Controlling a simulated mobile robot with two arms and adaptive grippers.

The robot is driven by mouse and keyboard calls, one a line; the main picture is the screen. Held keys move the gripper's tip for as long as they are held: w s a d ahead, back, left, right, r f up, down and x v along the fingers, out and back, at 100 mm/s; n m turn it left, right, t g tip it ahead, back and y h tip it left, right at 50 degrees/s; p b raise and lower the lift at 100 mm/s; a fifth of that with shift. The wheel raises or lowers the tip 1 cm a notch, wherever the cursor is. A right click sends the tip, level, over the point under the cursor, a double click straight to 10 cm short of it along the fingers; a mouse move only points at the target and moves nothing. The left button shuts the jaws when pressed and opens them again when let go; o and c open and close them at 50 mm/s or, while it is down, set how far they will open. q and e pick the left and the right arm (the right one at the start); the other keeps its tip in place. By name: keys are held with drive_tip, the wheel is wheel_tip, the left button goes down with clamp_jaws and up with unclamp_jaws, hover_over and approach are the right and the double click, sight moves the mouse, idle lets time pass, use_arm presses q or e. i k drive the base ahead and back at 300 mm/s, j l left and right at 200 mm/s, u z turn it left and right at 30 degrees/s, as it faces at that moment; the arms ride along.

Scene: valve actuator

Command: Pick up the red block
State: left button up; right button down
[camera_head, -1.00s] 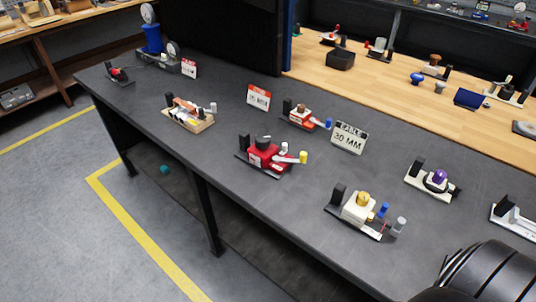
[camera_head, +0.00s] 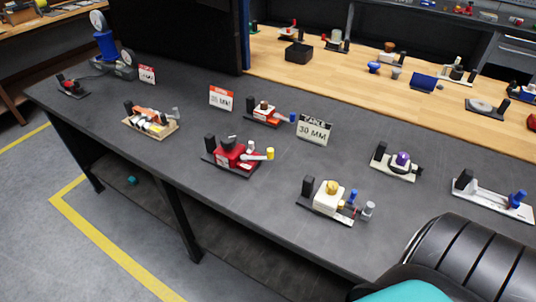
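A red block-shaped assembly (camera_head: 232,155) sits on a dark base plate on the grey table (camera_head: 250,210), near the middle of the view. It has a black post on its left and a white lever with a yellow end on its right. A smaller orange-red assembly (camera_head: 264,114) with a blue-ended lever stands behind it. A small red piece (camera_head: 70,87) lies on a dark base at the table's far left. I cannot tell which of these is the task's red block. Neither of my grippers is in view.
A white assembly (camera_head: 328,198) with a yellow knob and another with a purple knob (camera_head: 402,158) stand to the right. Signs (camera_head: 313,130) stand behind. Bare table lies between the assemblies.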

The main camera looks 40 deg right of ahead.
sight(232, 162)
drive_tip(key=z, duration=0.5)
drive_tip(key=i+j+z, duration=0.15)
drive_tip(key=z, duration=0.35)
drive_tip(key=i+j+z, duration=0.15)
drive_tip(key=j+z, duration=0.15)
drive_tip(key=z, duration=0.15)
drive_tip(key=i+j+z, duration=0.1)
drive_tip(key=j+z, duration=0.15)
drive_tip(key=z, duration=0.25)
drive_tip(key=i+j+z, duration=0.1)
drive_tip(key=j+z, duration=0.2)
drive_tip(key=j, duration=1.2)
